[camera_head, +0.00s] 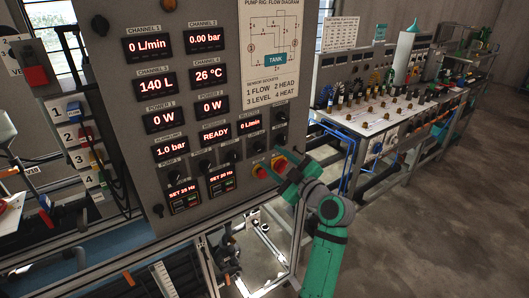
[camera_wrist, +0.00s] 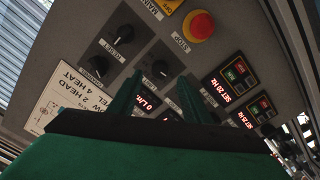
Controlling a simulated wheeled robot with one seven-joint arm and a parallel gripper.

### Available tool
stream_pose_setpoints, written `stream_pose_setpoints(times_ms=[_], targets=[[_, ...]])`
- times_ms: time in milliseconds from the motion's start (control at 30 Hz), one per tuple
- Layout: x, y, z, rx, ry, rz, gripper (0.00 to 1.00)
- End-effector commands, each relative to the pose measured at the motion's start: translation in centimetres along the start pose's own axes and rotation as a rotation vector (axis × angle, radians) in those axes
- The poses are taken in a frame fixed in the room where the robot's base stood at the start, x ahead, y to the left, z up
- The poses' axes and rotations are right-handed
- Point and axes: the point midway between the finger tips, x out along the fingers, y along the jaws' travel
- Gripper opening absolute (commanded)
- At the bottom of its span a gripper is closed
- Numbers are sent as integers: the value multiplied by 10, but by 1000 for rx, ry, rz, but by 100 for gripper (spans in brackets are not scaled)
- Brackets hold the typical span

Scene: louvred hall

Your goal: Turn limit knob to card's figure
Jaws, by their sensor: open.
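In the wrist view, one black knob (camera_wrist: 160,68) appears between and just beyond the fingertips of my gripper (camera_wrist: 163,80). The fingers are apart, and no contact shows. In the head view, my gripper (camera_head: 280,168) is at the panel's lower right, beside the red buttons. A small display (camera_head: 250,125) there reads 0 L/min and is partly hidden by a finger in the wrist view. I cannot pick out a card with a target figure.
A red stop button (camera_wrist: 199,25) on yellow is close to the right finger in the wrist view. Two more knobs (camera_wrist: 125,34) (camera_wrist: 98,66) are to the left. A printed flow diagram (camera_head: 270,50) is on the panel. A cluttered bench (camera_head: 375,125) stands right; open floor lies in front.

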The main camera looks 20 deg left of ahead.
Motion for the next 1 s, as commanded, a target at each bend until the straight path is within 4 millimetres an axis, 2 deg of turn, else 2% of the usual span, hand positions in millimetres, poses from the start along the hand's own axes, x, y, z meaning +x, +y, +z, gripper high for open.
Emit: stream_pose_setpoints(times_ms=[100, 300, 500, 733, 767, 900, 933, 1000], targets=[[22, 0, -1, 1, 2, -2, 44], [47, 0, 0, 0, 1, -1, 44], [56, 0, 0, 1, 0, 1, 44], [56, 0, 0, 0, 0, 1, 44], [56, 0, 0, 0, 0, 1, 42], [56, -1, 0, 0, 1, 0, 8], [57, -1, 0, 0, 1, 0, 3], [57, -1, -1, 0, 1, -1, 3]])
